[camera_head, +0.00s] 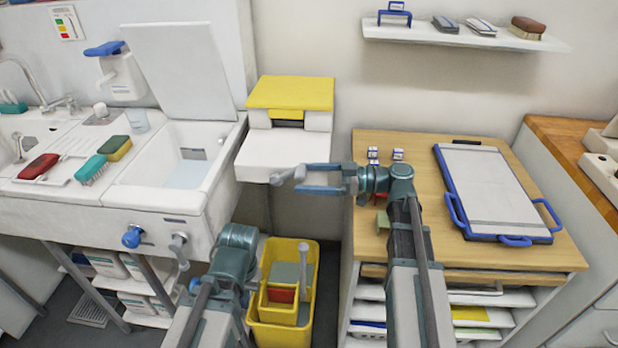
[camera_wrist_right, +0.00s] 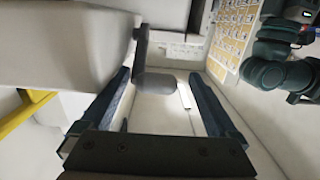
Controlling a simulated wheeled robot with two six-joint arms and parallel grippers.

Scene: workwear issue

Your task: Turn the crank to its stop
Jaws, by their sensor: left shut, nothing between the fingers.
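The crank (camera_wrist_right: 142,45) is a dark grey arm with a rounded grey handle (camera_wrist_right: 155,83), beside a white housing in the right wrist view. In the head view its grey end (camera_head: 284,175) shows at the front of the white box with the yellow lid (camera_head: 290,93). My right gripper (camera_head: 310,179) is open and points left; in the wrist view its two fingers (camera_wrist_right: 160,100) stand on either side of the handle, with gaps to both. My left gripper (camera_head: 195,285) is low in front of the sink, shut and empty, mostly hidden by its arm.
A white sink unit (camera_head: 120,213) with a blue knob (camera_head: 132,237) and grey lever (camera_head: 179,245) is at left. A yellow bucket (camera_head: 313,270) stands on the floor below the box. A wooden-topped cabinet (camera_head: 420,235) with a blue-framed board (camera_head: 490,190) is at right.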

